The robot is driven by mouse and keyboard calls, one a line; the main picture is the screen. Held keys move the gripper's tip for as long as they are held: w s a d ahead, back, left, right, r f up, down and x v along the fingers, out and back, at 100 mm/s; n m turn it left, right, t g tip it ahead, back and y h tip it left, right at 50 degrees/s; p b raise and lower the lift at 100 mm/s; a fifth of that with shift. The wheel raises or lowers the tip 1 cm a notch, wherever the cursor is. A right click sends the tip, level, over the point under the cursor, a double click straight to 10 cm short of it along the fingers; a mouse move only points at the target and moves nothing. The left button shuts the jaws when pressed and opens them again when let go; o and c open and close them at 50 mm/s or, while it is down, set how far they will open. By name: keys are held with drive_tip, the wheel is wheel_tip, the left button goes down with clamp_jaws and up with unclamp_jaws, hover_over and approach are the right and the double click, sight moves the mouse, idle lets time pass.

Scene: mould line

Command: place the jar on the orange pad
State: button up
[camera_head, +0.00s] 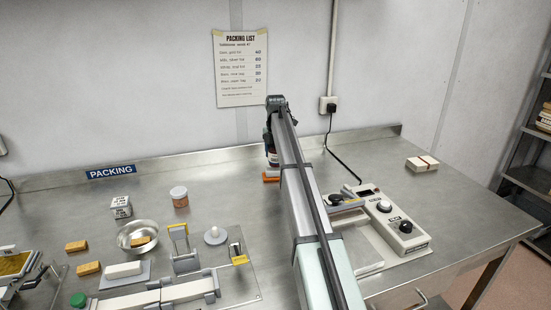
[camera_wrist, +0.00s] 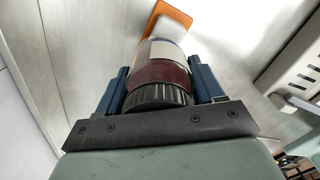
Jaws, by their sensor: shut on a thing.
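The jar (camera_wrist: 160,76) has a dark ribbed lid, a dark red band and a pale label. In the wrist view my gripper (camera_wrist: 160,84) has one blue finger on each side of the jar and is shut on it, with the lid toward the camera. The orange pad (camera_wrist: 155,14) shows beyond the jar's far end, with a white patch or piece on it. In the head view my gripper (camera_head: 271,142) is partly hidden by my arm, with the jar (camera_head: 273,159) just above the orange pad (camera_head: 270,179). I cannot tell whether jar and pad touch.
A grey device with knobs (camera_head: 395,222) stands right of my arm. The wall with a packing list (camera_head: 240,75) is close behind.

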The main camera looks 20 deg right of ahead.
drive_tip(key=shift+f, duration=0.65)
drive_tip(key=shift+f, duration=0.15)
drive_tip(key=o, duration=1.2)
drive_tip(key=shift+o, duration=0.2)
wheel_tip(320, 180, up, 12)
drive_tip(key=shift+r, duration=0.15)
drive_tip(key=shift+d, duration=0.1)
